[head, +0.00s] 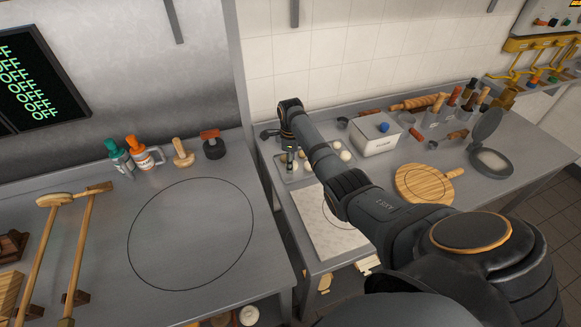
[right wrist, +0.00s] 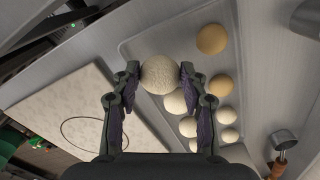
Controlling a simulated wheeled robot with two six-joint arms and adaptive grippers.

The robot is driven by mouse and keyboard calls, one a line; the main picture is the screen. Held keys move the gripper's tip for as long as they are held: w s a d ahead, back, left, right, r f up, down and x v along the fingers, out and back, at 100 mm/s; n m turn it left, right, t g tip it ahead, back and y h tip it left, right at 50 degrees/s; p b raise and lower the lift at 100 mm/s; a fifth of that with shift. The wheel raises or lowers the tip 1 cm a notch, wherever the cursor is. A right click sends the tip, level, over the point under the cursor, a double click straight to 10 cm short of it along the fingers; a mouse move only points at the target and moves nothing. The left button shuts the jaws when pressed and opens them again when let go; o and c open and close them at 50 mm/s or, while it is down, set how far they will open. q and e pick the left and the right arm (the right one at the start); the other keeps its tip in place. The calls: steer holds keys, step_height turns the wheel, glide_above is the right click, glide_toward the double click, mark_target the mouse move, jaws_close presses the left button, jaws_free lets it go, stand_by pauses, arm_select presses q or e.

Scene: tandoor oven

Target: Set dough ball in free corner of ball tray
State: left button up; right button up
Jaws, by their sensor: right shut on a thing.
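My right gripper (head: 288,160) reaches over the ball tray (head: 287,178) on the back counter. In the right wrist view its fingers (right wrist: 160,77) are shut on a pale dough ball (right wrist: 160,74). The ball sits between the fingertips, over the tray (right wrist: 150,42). Several other balls lie in the tray in rows: pale ones (right wrist: 228,116) and two browner ones (right wrist: 211,39). The held ball overlaps a neighbouring pale ball (right wrist: 175,102) in the picture; I cannot tell whether they touch or whether it rests on the tray. My left gripper is not in view.
A pale board with a drawn circle (head: 318,240) lies in front of the tray. A white box with a blue knob (head: 376,142) stands to its right, near a round wooden board (head: 424,183). A metal scoop (right wrist: 284,140) lies beside the tray. The left counter has a large circle.

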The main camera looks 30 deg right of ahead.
step_height(320, 180, down, 2)
steer(key=shift+s+f, duration=0.1)
steer(key=shift+f, duration=0.35)
steer(key=o, duration=1.1)
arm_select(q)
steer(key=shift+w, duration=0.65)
arm_select(e)
steer(key=shift+o, duration=0.2)
steer(key=shift+r, duration=0.5)
step_height(320, 180, up, 11)
steer(key=shift+a+r+b, duration=0.1)
steer(key=shift+r+b, duration=0.1)
steer(key=shift+b, duration=0.5)
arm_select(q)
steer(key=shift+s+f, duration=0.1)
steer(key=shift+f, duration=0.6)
